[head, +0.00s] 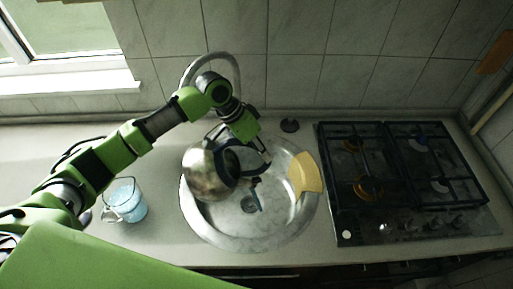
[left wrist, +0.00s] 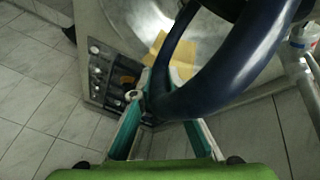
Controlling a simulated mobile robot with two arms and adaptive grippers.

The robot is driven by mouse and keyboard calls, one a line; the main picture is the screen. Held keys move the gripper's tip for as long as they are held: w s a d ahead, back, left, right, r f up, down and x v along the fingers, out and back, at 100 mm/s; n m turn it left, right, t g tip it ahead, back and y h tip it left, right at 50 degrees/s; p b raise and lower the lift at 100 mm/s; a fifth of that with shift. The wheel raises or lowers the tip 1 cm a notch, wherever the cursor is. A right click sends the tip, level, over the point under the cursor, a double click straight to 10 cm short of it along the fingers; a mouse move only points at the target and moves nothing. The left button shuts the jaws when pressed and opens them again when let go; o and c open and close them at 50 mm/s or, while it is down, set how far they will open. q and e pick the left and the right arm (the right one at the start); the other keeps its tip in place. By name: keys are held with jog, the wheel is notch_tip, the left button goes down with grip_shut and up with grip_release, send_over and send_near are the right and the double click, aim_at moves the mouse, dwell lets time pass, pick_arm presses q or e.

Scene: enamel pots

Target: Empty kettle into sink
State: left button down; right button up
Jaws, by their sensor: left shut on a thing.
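A silver metal kettle (head: 205,172) with a dark handle hangs tilted over the left part of the round steel sink (head: 245,238). In the left wrist view the dark blue handle (left wrist: 230,75) curves across my gripper's two fingers (left wrist: 155,98). A small blue piece shows beside the kettle over the basin; I cannot tell whether it is part of the kettle or water. The kettle's inside is hidden. My right gripper is not in view.
A yellow cloth or sponge (head: 305,173) lies on the sink's right rim. A gas hob (head: 405,185) is to the right. A light-blue glass jug or mug (head: 124,200) stands left of the sink. The curved faucet (head: 190,68) rises behind my arm. A dark plug (head: 289,125) lies behind the sink.

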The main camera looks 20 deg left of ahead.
pick_arm(q)
jog(key=w+d+f+g+y, duration=0.1)
jog(key=w+d+f+y, duration=0.1)
jog(key=d+f+y, duration=0.2)
jog(key=shift+d+f+y, duration=0.25)
jog(key=shift+d+y, duration=0.05)
jog(key=shift+d, duration=1)
jog(key=shift+s+a, duration=0.1)
dwell(2.9)
